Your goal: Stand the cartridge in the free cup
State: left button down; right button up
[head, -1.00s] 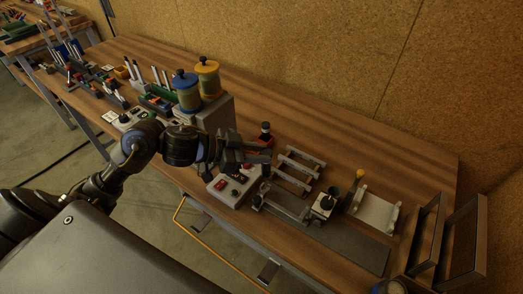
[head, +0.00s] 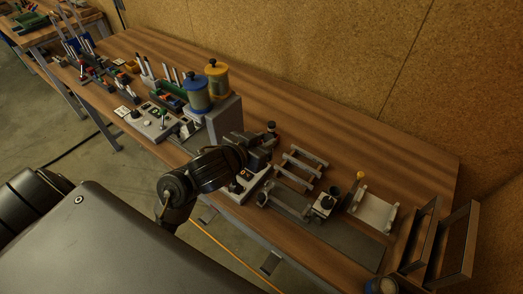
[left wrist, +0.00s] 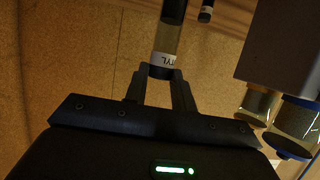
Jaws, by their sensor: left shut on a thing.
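My left gripper (head: 264,143) is over the bench near a grey control box, in front of a dark-capped upright item (head: 271,127). In the left wrist view the fingertips (left wrist: 160,78) are shut on the end of a cartridge (left wrist: 168,42), which has an olive see-through body, a white label and dark ends. In the head view I cannot make out the held cartridge behind the gripper. A dark open cup (head: 334,191) stands on the bench to the right, beside a pale block (head: 324,204) with a black top. I cannot tell for sure which cup is the free one. My right gripper is not in view.
Metal rails (head: 304,166), a pale tray (head: 374,210) and upright dark frames (head: 455,245) stand to the right. The bench behind them is clear.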

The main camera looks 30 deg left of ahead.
pick_arm(q)
jog(key=shift+a, duration=0.1)
jog(key=shift+w+a+f+b, duration=0.2)
jog(key=shift+w+f+b, duration=0.3)
jog(key=shift+b, duration=0.5)
jog(key=shift+w+a+f+b, duration=1.35)
jog(key=shift+w+f, duration=0.35)
jog(key=shift+f, duration=0.3)
jog(key=shift+w+a+f+b, duration=1.2)
jog(key=shift+w+f+b, duration=0.3)
jog(key=shift+w+f, duration=0.4)
jog(key=shift+w+a+f+b, duration=1.35)
jog(key=shift+w+f, duration=0.2)
jog(key=shift+f, duration=0.55)
jog(key=shift+f, duration=0.1)
jog(key=shift+f, duration=0.15)
jog(key=c, duration=1.2)
grip_release()
jog(key=shift+o, duration=0.2)
